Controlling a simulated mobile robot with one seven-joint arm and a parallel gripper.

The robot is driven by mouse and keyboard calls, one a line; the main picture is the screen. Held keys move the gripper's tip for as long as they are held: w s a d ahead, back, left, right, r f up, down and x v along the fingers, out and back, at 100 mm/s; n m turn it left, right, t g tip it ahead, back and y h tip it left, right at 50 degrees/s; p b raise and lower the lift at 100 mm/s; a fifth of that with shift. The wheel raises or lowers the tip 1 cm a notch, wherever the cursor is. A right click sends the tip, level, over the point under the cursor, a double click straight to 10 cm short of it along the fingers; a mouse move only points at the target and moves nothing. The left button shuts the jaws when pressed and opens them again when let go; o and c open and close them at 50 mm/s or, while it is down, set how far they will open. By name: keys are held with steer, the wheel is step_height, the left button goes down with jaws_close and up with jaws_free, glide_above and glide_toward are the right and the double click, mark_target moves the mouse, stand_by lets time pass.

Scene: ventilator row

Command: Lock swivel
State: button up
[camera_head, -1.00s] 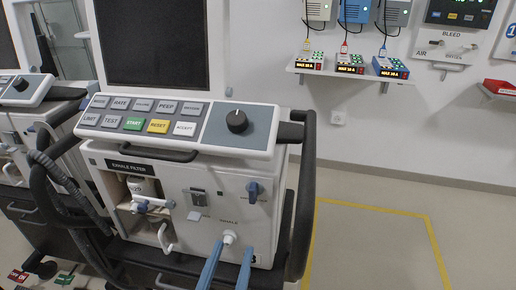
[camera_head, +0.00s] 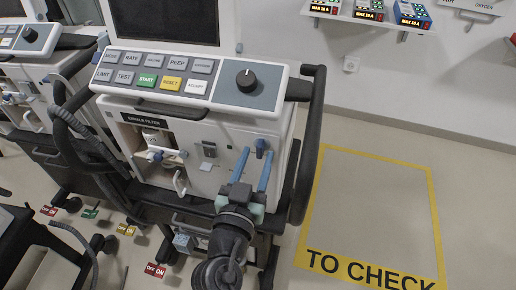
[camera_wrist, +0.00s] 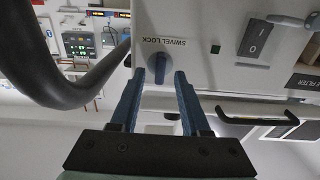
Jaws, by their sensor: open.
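The swivel lock knob (camera_head: 261,146) is a small blue knob on the right of the white ventilator front (camera_head: 225,178). In the wrist view the blue knob (camera_wrist: 158,68) sits beside the upside-down label "SWIVEL LOCK" (camera_wrist: 167,41); its grip stands upright in the picture. My gripper (camera_head: 257,151) is open, its two blue fingers reaching up toward the knob. In the wrist view my gripper (camera_wrist: 160,74) has one fingertip on each side of the knob, with gaps visible; whether the tips reach its depth, I cannot tell.
The control panel (camera_head: 200,78) with a dark dial overhangs above. A black handle bar (camera_head: 311,140) runs along the ventilator's right side. A second ventilator (camera_head: 28,95) stands at left. Several coloured pedals lie low at left. A yellow-outlined "TO CHECK" floor area (camera_head: 385,215) is empty.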

steer(key=shift+x, duration=0.95)
steer(key=shift+c, duration=0.2)
jaws_close()
